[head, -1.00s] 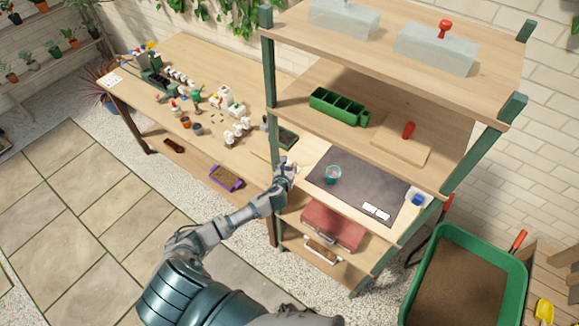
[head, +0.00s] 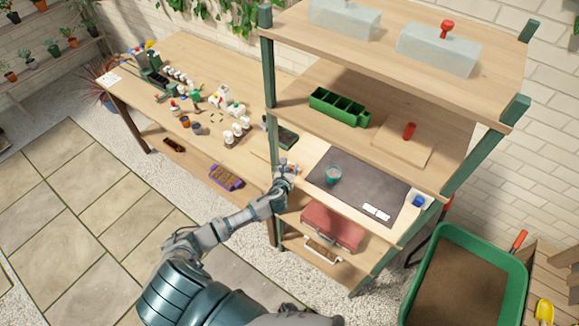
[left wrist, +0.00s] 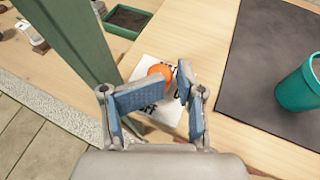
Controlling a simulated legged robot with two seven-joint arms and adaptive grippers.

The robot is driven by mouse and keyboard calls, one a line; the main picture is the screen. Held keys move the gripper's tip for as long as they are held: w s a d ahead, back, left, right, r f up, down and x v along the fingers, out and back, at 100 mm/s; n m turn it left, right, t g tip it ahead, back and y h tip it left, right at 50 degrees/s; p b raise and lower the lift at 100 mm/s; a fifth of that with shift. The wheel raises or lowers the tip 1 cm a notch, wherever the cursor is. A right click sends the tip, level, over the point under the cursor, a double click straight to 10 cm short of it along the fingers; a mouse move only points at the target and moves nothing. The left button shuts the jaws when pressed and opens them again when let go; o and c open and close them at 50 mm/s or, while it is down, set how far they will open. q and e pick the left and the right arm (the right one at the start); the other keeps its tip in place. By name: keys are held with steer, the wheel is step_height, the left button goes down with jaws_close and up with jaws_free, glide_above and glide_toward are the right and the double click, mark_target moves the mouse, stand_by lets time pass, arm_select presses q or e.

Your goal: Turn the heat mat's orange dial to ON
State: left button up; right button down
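The orange dial (left wrist: 160,72) sits on a white plate (left wrist: 150,96) with dark printing, on the wooden shelf next to a green post. In the left wrist view my left gripper (left wrist: 176,84) is over the plate, its two blue-padded fingers apart with a narrow gap. The dial shows just beyond the fingers, partly covered by them; I cannot tell whether they touch it. The dial's setting is not readable. The dark heat mat (head: 388,190) lies to the right of my left gripper (head: 287,169) in the head view. My right gripper is out of view.
A teal cup (head: 333,176) stands on the mat, also in the left wrist view (left wrist: 300,88). The green shelf post (left wrist: 82,40) rises close left of the gripper. White labels (head: 376,212) lie on the mat. A red toolbox (head: 332,226) sits on the shelf below.

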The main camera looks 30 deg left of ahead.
arm_select(q)
steer(key=shift+v, duration=1.1)
steer(key=d+v, duration=0.1)
steer(key=v, duration=0.7)
steer(key=w+d+v, duration=0.1)
steer(key=d+v, duration=0.1)
steer(key=v, duration=0.6)
steer(key=shift+d, duration=0.35)
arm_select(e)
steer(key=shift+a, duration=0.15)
arm_select(q)
steer(key=shift+w+r, duration=0.1)
steer(key=shift+r, duration=0.05)
